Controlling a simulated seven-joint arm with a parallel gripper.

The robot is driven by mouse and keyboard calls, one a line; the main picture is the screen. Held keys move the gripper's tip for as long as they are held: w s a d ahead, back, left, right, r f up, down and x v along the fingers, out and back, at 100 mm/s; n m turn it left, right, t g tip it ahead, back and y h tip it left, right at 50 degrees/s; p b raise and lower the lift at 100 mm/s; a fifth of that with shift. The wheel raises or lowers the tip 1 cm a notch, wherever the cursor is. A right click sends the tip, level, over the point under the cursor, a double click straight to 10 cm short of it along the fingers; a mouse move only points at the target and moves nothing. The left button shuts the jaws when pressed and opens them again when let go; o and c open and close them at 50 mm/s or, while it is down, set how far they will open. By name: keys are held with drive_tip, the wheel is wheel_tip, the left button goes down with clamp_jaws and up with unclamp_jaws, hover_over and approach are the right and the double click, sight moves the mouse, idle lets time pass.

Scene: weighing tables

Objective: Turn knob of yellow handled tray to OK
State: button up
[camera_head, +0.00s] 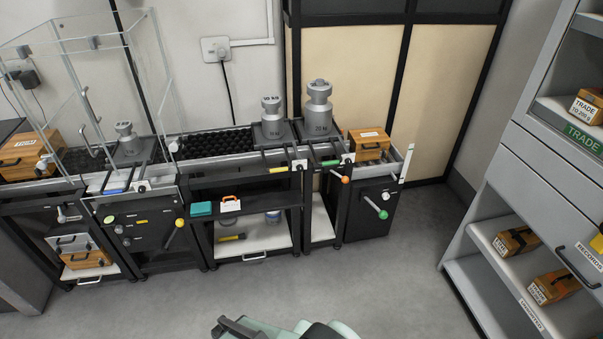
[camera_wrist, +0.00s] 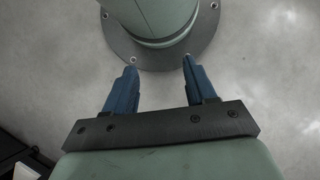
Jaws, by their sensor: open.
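The yellow-handled tray (camera_head: 259,144) is a dark tray on the middle bench in the head view, with a grey 10 kg weight (camera_head: 272,121) standing on it. Its yellow handle (camera_head: 278,170) is on the front edge. A small white knob (camera_head: 299,165) sits at the right end of that edge; its marking and setting are too small to read. My gripper (camera_wrist: 160,65) is open and empty in the wrist view, its two blue fingers apart above my own base and the grey floor. It is far from the tray.
A green-handled tray (camera_head: 331,162) with a 20 kg weight (camera_head: 318,105) stands right of it, with an orange-ended lever (camera_head: 345,179) below. A blue-handled tray (camera_head: 112,190) is at left by a clear enclosure. Shelves (camera_head: 480,233) stand at right. The floor (camera_head: 390,270) between is clear.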

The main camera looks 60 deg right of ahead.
drive_tip(key=d+r+m+t+h, duration=0.2)
drive_tip(key=d+r+m, duration=0.1)
drive_tip(key=d, duration=1.2)
drive_tip(key=d+r+m+t+h, duration=0.2)
drive_tip(key=d+m, duration=0.2)
drive_tip(key=d, duration=1.1)
drive_tip(key=d+r+m+t+h, duration=0.1)
drive_tip(key=d+r+m+t, duration=0.15)
drive_tip(key=d, duration=1.25)
drive_tip(key=t+h, duration=0.9)
drive_tip(key=t, duration=0.4)
approach(301, 170)
drive_tip(key=x, duration=0.8)
drive_tip(key=shift+w+r, duration=0.1)
drive_tip(key=shift+r, duration=0.1)
drive_tip(key=shift+c, duration=0.3)
